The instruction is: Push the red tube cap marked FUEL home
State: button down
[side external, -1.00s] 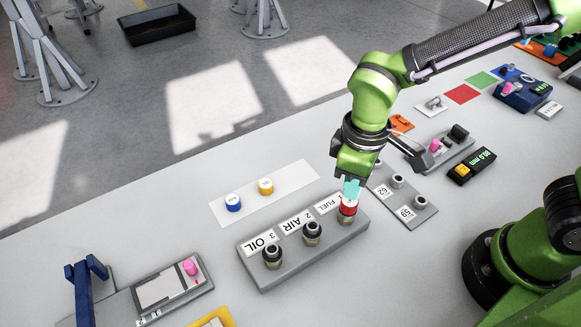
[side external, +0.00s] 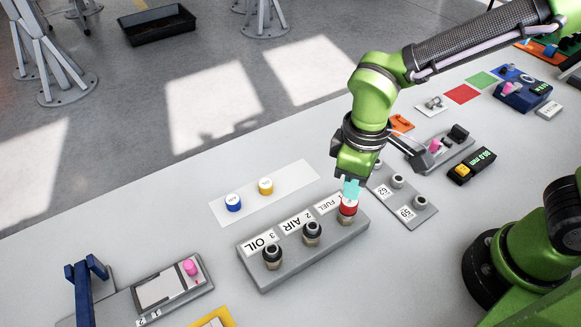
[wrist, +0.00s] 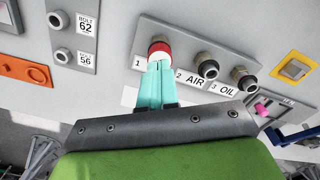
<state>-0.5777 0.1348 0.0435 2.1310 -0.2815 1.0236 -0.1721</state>
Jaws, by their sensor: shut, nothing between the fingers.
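The red tube cap (side external: 348,207) sits on the fitting at the FUEL position of the grey block (side external: 290,262). It has a white band or top and also shows in the wrist view (wrist: 159,53). My gripper (side external: 351,189) is shut, with its teal fingertips right above the cap. In the wrist view the closed fingertips (wrist: 157,72) meet the cap's edge; whether they press on it I cannot tell. The AIR fitting (side external: 312,232) and OIL fitting (side external: 272,255) on the same block are uncapped. The FUEL label is partly hidden in the wrist view.
A blue cap (side external: 233,202) and a yellow cap (side external: 266,186) stand on a white strip (side external: 297,174) behind the block. The table in front of the block is clear.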

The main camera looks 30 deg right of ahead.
aim_at(350, 201)
jog(key=shift+f, duration=1.15)
jog(key=shift+r, duration=0.1)
jog(key=shift+r, duration=3.45)
jog(key=shift+s+f, duration=0.1)
jog(key=shift+f, duration=0.15)
jog(key=s+d+r+m+t+y, duration=0.1)
jog(key=d+r+m+t, duration=0.2)
jog(key=d, duration=0.5)
jog(key=s+d+r+m+t+y, duration=0.1)
jog(key=d+r+m+t, duration=0.3)
jog(key=d+r+m, duration=0.2)
jog(key=shift+s+d+m, duration=0.35)
jog(key=shift+d+m, duration=0.25)
jog(key=shift+d, duration=0.25)
